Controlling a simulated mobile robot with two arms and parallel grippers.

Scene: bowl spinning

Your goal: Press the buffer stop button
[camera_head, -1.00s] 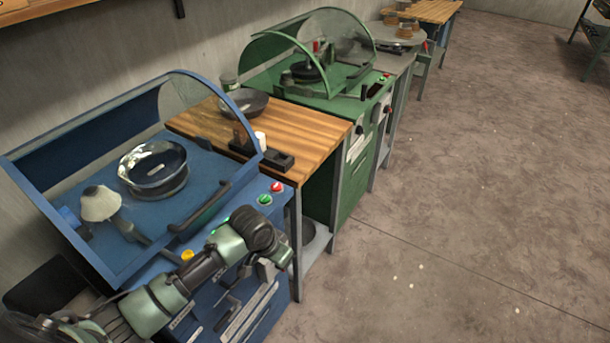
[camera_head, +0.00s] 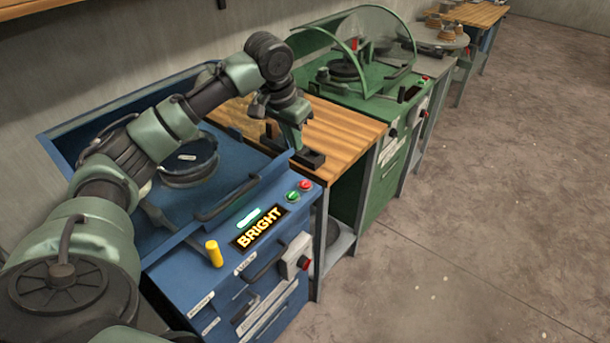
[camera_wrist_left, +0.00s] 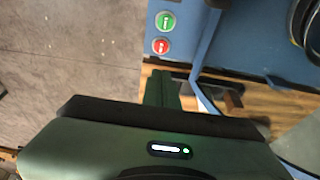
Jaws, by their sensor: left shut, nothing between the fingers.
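The blue buffing machine (camera_head: 178,262) has a top panel with a red button (camera_head: 305,184) and a green button (camera_head: 292,196) at its right end. In the left wrist view the red button (camera_wrist_left: 160,46) and green button (camera_wrist_left: 165,22) show side by side, both uncovered. My left gripper (camera_head: 297,146) is shut and empty. It points down above the machine's right rear side, behind the buttons and apart from them. In the wrist view its green finger (camera_wrist_left: 160,92) lies just below the red button. My right gripper is not in view.
A lit display (camera_head: 258,228) reads BRIGHT, and a yellow knob (camera_head: 213,253) stands on the panel. A handle (camera_head: 228,198) spans the hood's front. A box with a red knob (camera_head: 303,262) sits on the front. A wooden table (camera_head: 340,135) and green machine (camera_head: 375,95) stand beyond.

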